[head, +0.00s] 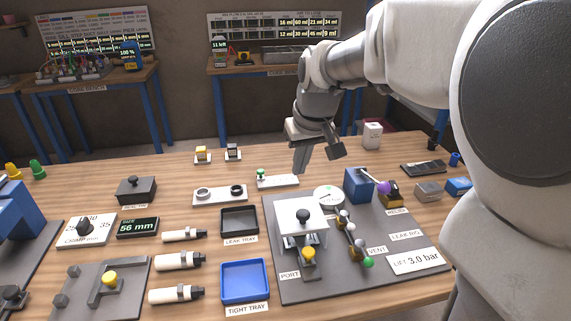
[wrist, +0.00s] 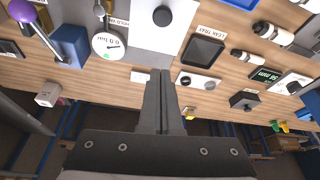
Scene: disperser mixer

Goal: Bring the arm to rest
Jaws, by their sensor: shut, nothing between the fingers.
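My gripper (head: 302,160) hangs from my arm above the back part of the wooden table, pointing down. In the wrist view my gripper (wrist: 165,80) has its two fingers together, with nothing between them. Below and near it in the head view is a small white plate with a green knob (head: 262,174). The fingers look apart from the table top, though the exact height is hard to tell. My arm comes in from the right and hides part of the back right.
The leak rig board (head: 400,285) holds a gauge (head: 328,196), a blue block (head: 358,185) and valves. Left of it are a black leak tray (head: 240,221), a blue tight tray (head: 245,267) and several white cylinders (head: 180,262). Bare wood (head: 110,175) shows at the back left.

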